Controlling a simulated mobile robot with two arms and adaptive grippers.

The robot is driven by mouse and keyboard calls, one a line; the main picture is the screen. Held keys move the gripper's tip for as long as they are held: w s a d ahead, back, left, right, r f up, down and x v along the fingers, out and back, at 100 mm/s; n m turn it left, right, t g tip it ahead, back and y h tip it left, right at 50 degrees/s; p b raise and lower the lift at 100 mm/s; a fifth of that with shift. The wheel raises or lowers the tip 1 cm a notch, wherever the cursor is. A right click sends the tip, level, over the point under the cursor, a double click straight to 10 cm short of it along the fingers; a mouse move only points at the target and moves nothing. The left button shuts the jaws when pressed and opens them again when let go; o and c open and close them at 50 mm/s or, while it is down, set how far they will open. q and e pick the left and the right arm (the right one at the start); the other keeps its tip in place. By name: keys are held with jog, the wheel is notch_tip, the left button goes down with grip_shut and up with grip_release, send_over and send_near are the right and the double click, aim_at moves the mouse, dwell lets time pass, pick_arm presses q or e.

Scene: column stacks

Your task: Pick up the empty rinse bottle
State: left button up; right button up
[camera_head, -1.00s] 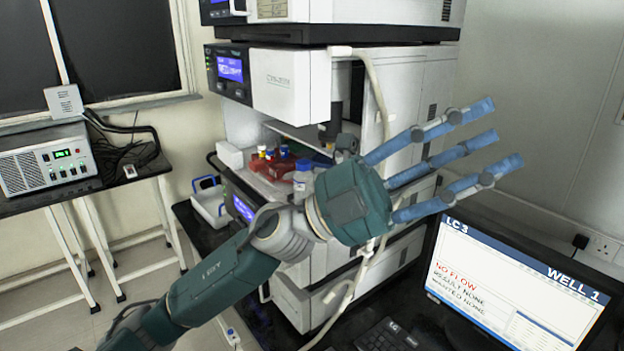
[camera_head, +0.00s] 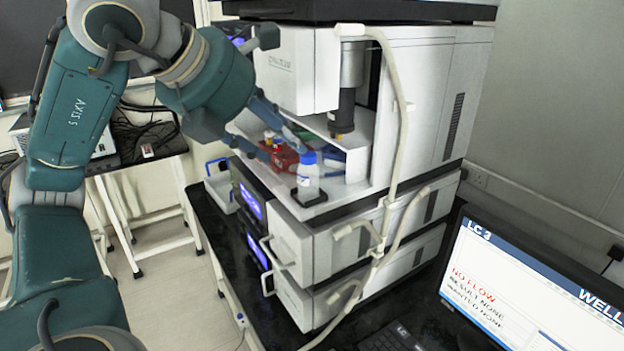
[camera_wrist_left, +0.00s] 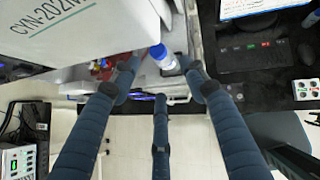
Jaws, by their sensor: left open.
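The rinse bottle (camera_head: 308,181) is a small whitish bottle with a blue cap and a label. It stands upright in a small dark holder at the front of the instrument's open bay. I cannot tell its contents. My left gripper (camera_head: 283,138) is open and reaches down from the upper left, with its blue fingers just behind and left of the bottle. In the left wrist view, the bottle (camera_wrist_left: 169,64) shows between the spread fingertips of the gripper (camera_wrist_left: 160,84), not clasped. My right gripper is not in view.
A red rack (camera_head: 284,158) with small coloured-cap vials sits left of the bottle. The instrument's white upper housing (camera_head: 298,70) overhangs the bay. A pale tube (camera_head: 398,110) runs down its front right. A monitor (camera_head: 535,275) stands at lower right. A white caddy with blue handles (camera_head: 220,185) is at left.

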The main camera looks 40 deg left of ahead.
aim_at(303, 159)
pick_arm(q)
jog(key=x, duration=0.3)
jog(key=shift+w, duration=0.15)
jog(key=shift+f, duration=0.25)
jog(key=x, duration=0.5)
jog(key=shift+w+r, duration=0.1)
jog(key=c, duration=0.8)
